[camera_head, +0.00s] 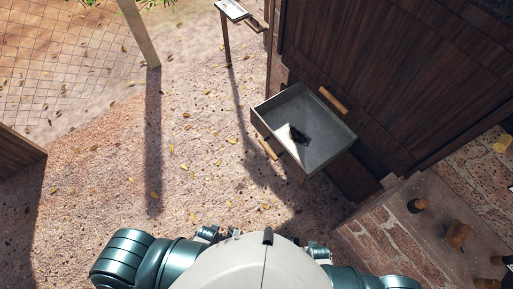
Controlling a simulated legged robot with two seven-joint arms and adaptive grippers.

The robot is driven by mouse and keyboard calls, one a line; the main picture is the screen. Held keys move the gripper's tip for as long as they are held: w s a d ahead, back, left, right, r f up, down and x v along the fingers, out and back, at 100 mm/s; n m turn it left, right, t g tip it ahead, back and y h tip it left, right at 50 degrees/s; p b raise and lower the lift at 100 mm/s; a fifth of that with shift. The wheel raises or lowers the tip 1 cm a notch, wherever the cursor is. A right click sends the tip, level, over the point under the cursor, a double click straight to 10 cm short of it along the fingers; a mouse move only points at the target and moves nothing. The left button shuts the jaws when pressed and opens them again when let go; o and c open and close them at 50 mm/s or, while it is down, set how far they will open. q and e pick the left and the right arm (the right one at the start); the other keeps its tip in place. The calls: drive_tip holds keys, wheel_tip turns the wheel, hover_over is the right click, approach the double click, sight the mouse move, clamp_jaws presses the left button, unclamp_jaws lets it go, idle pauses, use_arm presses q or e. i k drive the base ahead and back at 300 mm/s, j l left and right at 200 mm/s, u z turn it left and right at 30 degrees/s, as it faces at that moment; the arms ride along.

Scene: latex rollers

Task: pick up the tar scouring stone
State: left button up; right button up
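What looks like part of my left gripper (208,234) shows at the bottom, beside my pale body. What looks like part of my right gripper (318,252) shows just right of my body. Both are well short of the basin and mostly hidden by my body, so their fingers cannot be made out.
A brick ledge (440,215) at lower right holds several small brown objects, including a blocky one (457,235). A post (139,32) stands at upper left. The leaf-strewn ground between is open.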

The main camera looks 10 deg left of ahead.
sight(456, 232)
drive_tip(key=j+z, duration=0.1)
drive_tip(key=z, duration=2.2)
